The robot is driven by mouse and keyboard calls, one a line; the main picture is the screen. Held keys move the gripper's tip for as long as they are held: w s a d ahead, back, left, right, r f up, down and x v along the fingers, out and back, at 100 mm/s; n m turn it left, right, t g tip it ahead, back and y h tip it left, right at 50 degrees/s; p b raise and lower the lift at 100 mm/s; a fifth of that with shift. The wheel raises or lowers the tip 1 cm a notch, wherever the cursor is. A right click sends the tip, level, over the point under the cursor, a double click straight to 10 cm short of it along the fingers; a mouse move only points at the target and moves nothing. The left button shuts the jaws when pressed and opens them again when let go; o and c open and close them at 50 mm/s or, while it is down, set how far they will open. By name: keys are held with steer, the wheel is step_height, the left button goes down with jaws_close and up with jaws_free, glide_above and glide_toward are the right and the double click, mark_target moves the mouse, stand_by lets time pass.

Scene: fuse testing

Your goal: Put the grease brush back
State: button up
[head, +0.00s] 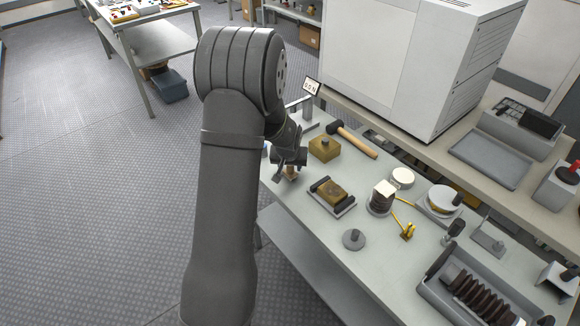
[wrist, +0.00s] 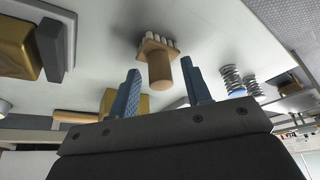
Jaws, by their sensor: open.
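The grease brush (wrist: 160,70) appears to be the small wooden piece with a round brown handle and a row of pale bristles. It sits between the two blue fingers of my gripper (wrist: 161,78) in the wrist view. The fingers are spread, with a gap on each side of the handle. In the head view, my gripper (head: 290,160) is low over the left edge of the bench, and a bit of the brown brush (head: 291,173) shows below it. Whether the brush rests flat on the bench is hard to tell.
The bench (head: 297,215) holds a brass-coloured block (head: 324,148), a hammer (head: 355,142), another block in a holder (head: 333,193), and a grey knobbed disc (head: 354,239). Coil springs (wrist: 232,80) stand near the brush. A large white cabinet (head: 395,60) stands behind.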

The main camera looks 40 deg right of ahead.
steer(key=v, duration=1.1)
steer(key=shift+r, duration=0.2)
steer(key=shift+f, duration=0.1)
steer(key=x, duration=1.2)
steer(key=shift+s, duration=0.1)
